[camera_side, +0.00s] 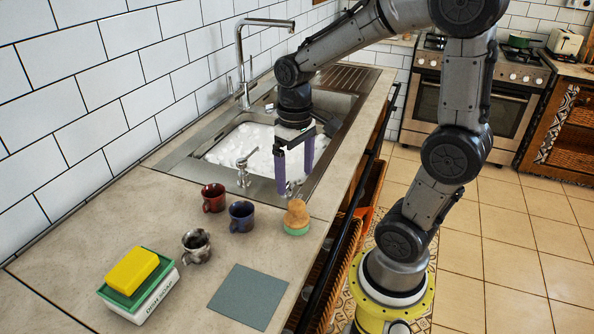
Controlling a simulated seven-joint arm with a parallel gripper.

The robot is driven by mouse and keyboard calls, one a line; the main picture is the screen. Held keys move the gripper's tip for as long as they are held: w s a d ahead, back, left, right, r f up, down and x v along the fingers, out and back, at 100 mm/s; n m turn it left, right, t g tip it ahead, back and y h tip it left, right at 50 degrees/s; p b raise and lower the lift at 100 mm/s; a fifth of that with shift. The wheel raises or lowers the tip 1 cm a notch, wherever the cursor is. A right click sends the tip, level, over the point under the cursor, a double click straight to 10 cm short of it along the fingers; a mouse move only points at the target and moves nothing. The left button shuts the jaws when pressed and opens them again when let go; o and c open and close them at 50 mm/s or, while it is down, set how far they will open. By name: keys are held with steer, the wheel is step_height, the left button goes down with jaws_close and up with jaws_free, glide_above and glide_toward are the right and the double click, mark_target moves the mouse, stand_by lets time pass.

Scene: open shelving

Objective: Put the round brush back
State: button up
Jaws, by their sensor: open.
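The round brush (297,212), with a tan rounded top and a green lower part, stands on the counter near its front edge, just in front of the sink. My gripper (294,181) is open, with its two purple fingers pointing down over the sink's near rim. It is empty and sits above and behind the brush, apart from it. I cannot tell the exact height of the fingertips. A small shiny thing (291,188) shows by the fingertips; I cannot tell what it is.
The sink (170,160) holds foamy water, with a tall tap (240,60) behind. A red mug (213,198), a blue mug (241,216) and a metallic mug (196,246) stand left of the brush. A yellow sponge (132,270) lies on a green-and-white box (150,299). A grey mat (248,296) is bare.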

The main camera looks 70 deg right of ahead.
steer(key=s+a+r+n+t, duration=0.3)
steer(key=s+a+r+t, duration=0.2)
steer(key=s+a+r, duration=0.1)
steer(key=shift+s+a+r+t, duration=0.35)
steer(key=shift+s+a, duration=0.45)
steer(key=shift+s, duration=0.15)
steer(key=shift+n, duration=0.3)
stand_by(0.4)
